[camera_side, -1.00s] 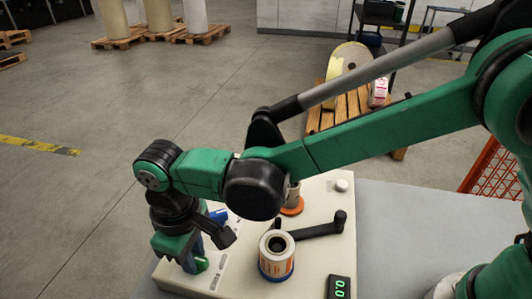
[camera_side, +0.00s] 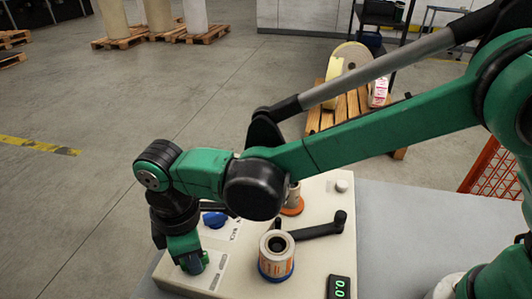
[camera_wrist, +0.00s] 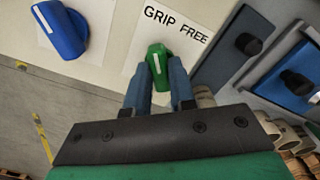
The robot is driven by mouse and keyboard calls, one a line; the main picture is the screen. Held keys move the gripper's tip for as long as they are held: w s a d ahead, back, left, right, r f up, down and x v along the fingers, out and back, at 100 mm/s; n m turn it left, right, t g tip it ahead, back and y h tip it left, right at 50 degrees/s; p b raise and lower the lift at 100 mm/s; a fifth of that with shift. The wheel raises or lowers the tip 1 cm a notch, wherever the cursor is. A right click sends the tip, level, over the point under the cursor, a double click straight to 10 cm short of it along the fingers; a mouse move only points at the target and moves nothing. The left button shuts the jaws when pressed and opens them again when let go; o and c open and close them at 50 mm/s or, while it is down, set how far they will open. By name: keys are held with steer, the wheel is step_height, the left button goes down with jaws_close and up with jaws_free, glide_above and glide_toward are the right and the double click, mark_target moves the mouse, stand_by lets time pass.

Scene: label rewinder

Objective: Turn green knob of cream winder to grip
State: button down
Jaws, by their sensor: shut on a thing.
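The cream winder (camera_side: 318,235) stands on a grey bench. Its green knob (camera_wrist: 159,60) sits on a white label with the words GRIP (camera_wrist: 159,17) and FREE (camera_wrist: 194,36). The knob's white line points up in the wrist view, toward GRIP rather than FREE. My gripper (camera_wrist: 160,88) is shut on the green knob, one blue finger on each side. In the side view my gripper (camera_side: 190,264) reaches down at the winder's near left corner, and its wrist hides part of the panel there.
A blue knob (camera_wrist: 60,28) is beside the green one; it also shows in the side view (camera_side: 214,220). A labelled roll (camera_side: 276,255), a black crank (camera_side: 325,228) and a display (camera_side: 339,287) are to the right on the winder's top.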

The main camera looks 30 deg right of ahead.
stand_by(0.4)
steer(key=c, duration=0.7)
jaws_free()
steer(key=shift+c, duration=0.2)
steer(key=shift+r, duration=0.1)
steer(key=shift+r, duration=2.75)
